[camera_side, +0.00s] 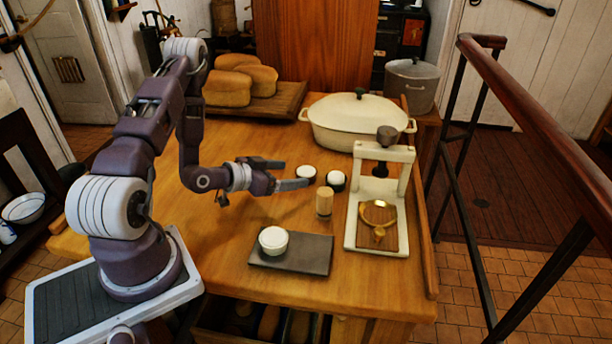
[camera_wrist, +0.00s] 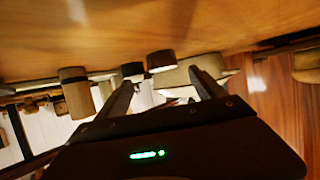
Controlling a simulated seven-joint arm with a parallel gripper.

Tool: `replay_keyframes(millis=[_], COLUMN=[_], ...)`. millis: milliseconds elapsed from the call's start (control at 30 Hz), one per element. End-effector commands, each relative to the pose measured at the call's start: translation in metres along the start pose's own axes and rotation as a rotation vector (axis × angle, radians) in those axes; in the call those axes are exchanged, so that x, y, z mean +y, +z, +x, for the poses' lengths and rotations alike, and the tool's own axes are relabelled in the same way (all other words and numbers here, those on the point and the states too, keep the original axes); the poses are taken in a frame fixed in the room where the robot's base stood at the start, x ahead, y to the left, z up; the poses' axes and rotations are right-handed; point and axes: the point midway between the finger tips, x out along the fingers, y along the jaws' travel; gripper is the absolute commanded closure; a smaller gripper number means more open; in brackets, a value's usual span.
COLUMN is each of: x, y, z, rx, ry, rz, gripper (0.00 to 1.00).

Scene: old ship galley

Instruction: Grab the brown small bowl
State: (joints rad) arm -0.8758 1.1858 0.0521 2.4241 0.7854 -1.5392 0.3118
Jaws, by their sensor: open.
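The small brown bowl (camera_side: 306,171) stands on the wooden table, with a pale inside or top. In the wrist view, which shows the table upside down, it appears as a brown shape (camera_wrist: 161,61) with a pale edge, just beyond and between the fingertips. My gripper (camera_side: 296,173) is open and low over the table, its fingers pointing right at the bowl. One fingertip appears close to the bowl's near side; I cannot tell if they touch. The fingers also show in the wrist view (camera_wrist: 160,78), with nothing held between them.
A black small bowl (camera_side: 336,181) stands close right of the brown one. A bamboo-coloured cylinder (camera_side: 324,202) stands in front. A white cup (camera_side: 273,240) sits on a dark tray (camera_side: 315,255). A cream press (camera_side: 402,215), a lidded pot (camera_side: 350,125) and a bread board (camera_side: 285,105) surround the area.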

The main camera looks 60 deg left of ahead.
Motion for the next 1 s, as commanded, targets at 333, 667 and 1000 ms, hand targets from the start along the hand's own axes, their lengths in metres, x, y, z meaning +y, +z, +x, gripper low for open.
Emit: replay_keyframes(millis=[333,667,1000], x=[-0.006,-0.006,-0.006], y=[-0.001,-0.001,-0.001], z=[0.056,0.057,0.057], rx=[-0.001,-0.002,-0.002], ry=[0.001,0.0,0.0], rz=[0.002,0.001,0.001], gripper=[0.21,0.43,0.91])
